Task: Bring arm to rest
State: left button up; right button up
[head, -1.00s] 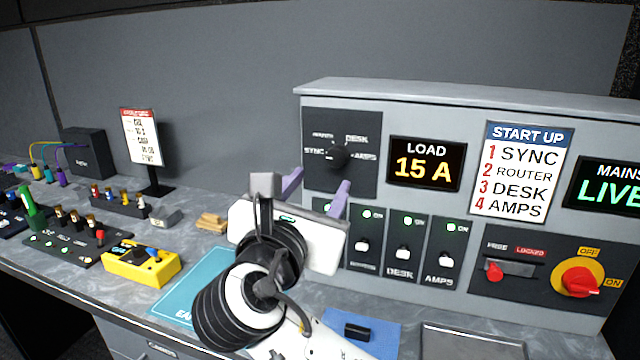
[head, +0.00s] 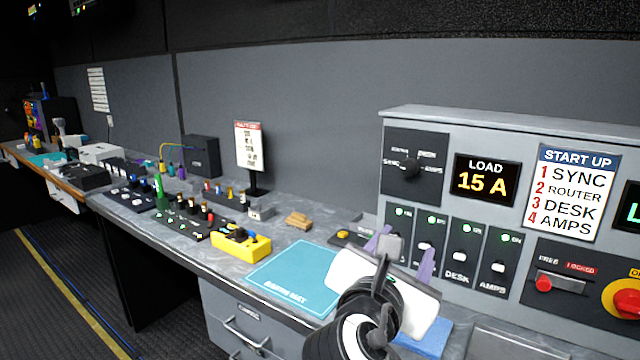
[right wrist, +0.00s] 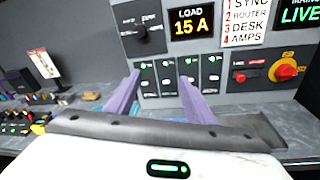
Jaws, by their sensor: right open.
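My right gripper (head: 402,252) is in front of the lower left part of the grey power panel (head: 450,122) in the head view. Its two purple fingers are spread, with nothing between them. In the right wrist view the fingers (right wrist: 155,95) point toward the breaker switches (right wrist: 180,75), apart from each other. The right wrist and forearm come up from the bottom of the head view. My left gripper is not in view.
A teal mat (head: 292,279) lies on the counter left of my right arm. A yellow box (head: 240,244), a wooden block (head: 298,220) and a sign stand (head: 250,150) are further left. A blue cloth (head: 432,338) lies beside the wrist. A red rotary switch (head: 627,303) is at right.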

notch_tip(320, 180, down, 17)
jog(key=m+g+y, duration=0.2)
jog(key=m+y, duration=0.2)
jog(key=y, duration=0.1)
jog(key=s+f+m+g+y, duration=0.1)
jog(key=s+f+m, duration=0.15)
jog(key=f, duration=0.35)
jog(key=s+a+f+m+g+y, duration=0.1)
jog(key=s+f+m, duration=0.15)
jog(key=f, duration=0.25)
jog(key=s+f+m+g+y, duration=0.1)
jog(key=s+f+m, duration=0.15)
jog(key=f, duration=0.35)
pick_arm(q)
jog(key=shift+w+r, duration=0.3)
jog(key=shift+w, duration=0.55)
pick_arm(e)
jog(key=s+d+f+m+y, duration=0.1)
jog(key=s+d+f+m, duration=0.1)
jog(key=s+f+m, duration=0.4)
jog(key=s+d+f+m+g+y, duration=0.1)
jog(key=s+d+f+m, duration=0.2)
jog(key=s+f+m, duration=0.4)
jog(key=s+m, duration=0.1)
jog(key=s, duration=0.5)
jog(key=shift+s+g, duration=0.3)
jog(key=shift+s, duration=0.1)
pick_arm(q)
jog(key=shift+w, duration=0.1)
